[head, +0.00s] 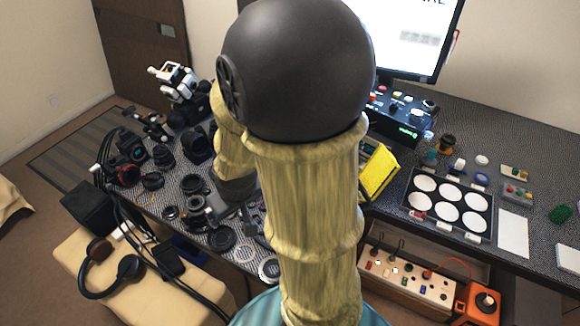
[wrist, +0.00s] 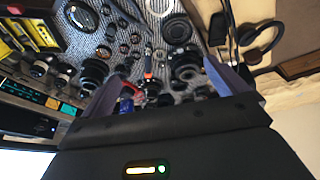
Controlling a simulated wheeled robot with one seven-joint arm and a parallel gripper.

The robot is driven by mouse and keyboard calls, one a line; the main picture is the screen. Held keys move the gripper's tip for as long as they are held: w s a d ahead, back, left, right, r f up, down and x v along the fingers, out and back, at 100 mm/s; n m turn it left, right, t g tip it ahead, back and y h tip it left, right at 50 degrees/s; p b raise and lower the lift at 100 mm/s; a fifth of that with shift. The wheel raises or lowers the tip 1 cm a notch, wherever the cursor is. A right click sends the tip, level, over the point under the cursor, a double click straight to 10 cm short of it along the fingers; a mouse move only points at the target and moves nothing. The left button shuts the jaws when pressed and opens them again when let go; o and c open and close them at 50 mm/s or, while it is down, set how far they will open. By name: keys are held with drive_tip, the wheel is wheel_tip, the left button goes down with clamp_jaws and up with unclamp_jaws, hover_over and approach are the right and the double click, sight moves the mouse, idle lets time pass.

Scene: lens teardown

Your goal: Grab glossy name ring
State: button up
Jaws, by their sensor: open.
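I cannot tell which part is the glossy name ring; several dark and pale rings lie among the lens parts. In the head view a dark ring (head: 221,238) and a pale ring (head: 269,268) lie near the table's front edge. In the head view my arm hides part of the table.
Several lens barrels (head: 194,184) crowd the table's left side. A yellow stand (head: 378,172) and a tray with white discs (head: 408,207) are to the right. Headphones (head: 99,282) lie on a beige stool (head: 150,297). A monitor (head: 420,35) stands behind.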

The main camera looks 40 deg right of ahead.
drive_tip(key=w+d+f+t+h+b, duration=0.15)
drive_tip(key=d+f, duration=0.25)
drive_tip(key=d, duration=0.4)
drive_tip(key=w+d+f+t+b, duration=0.1)
drive_tip(key=w+d+f+t, duration=0.2)
drive_tip(key=d+f, duration=0.3)
drive_tip(key=s+d+f+m+t, duration=0.1)
drive_tip(key=d+t, duration=0.1)
drive_tip(key=d, duration=0.3)
drive_tip(key=s+d+f+m+t+h+b, duration=0.1)
drive_tip(key=s+d+t, duration=0.1)
drive_tip(key=d, duration=0.4)
drive_tip(key=shift+s+m+t, duration=0.2)
drive_tip(key=shift+m+t, duration=0.1)
drive_tip(key=shift+t, duration=0.15)
drive_tip(key=shift+d, duration=0.1)
drive_tip(key=p+x, duration=0.1)
drive_tip(key=x, duration=1.1)
drive_tip(key=shift+d, duration=0.1)
drive_tip(key=shift+w, duration=0.1)
